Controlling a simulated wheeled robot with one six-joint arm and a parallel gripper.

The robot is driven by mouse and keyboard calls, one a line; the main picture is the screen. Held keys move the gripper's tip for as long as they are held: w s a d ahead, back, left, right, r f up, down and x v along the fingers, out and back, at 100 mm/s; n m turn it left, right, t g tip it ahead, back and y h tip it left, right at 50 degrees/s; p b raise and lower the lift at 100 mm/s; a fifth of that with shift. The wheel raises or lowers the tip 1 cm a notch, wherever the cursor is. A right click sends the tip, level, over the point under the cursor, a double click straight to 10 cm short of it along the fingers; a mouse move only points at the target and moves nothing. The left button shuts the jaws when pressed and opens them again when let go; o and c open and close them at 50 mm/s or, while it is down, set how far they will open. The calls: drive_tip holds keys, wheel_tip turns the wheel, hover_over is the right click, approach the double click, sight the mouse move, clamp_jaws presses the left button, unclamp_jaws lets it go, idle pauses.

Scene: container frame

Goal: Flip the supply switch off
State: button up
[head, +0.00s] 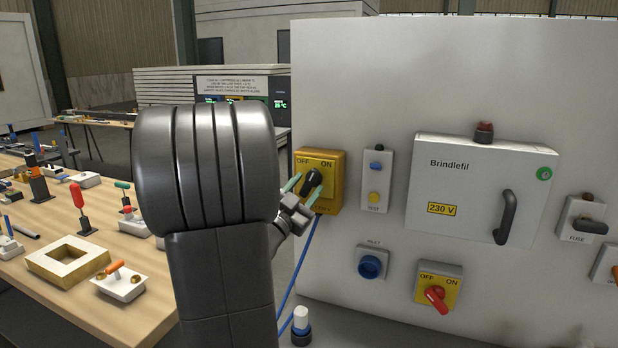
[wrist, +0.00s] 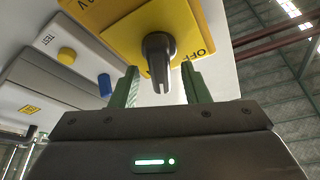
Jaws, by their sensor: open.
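A yellow switch box (head: 330,163) with a black knob (head: 312,183) is on the left side of the pale panel. OFF is marked at its upper left and ON at its upper right; its lower label is partly hidden. My gripper (head: 301,187) is open in front of this box, its green fingers either side of the knob. In the wrist view the black knob (wrist: 158,57) stands between the two spread fingers of my gripper (wrist: 160,86), with gaps visible on both sides. The OFF mark shows beside the right finger.
A second yellow OFF/ON switch with a red handle (head: 437,297) is lower right. A test box (head: 376,180), a blue inlet (head: 371,264), a Brindlefil cabinet (head: 480,190) and a fuse box (head: 582,219) are on the panel. A wooden bench (head: 60,285) with several parts stands left.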

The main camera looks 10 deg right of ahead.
drive_tip(key=shift+x, duration=1.05)
drive_tip(key=c, duration=0.6)
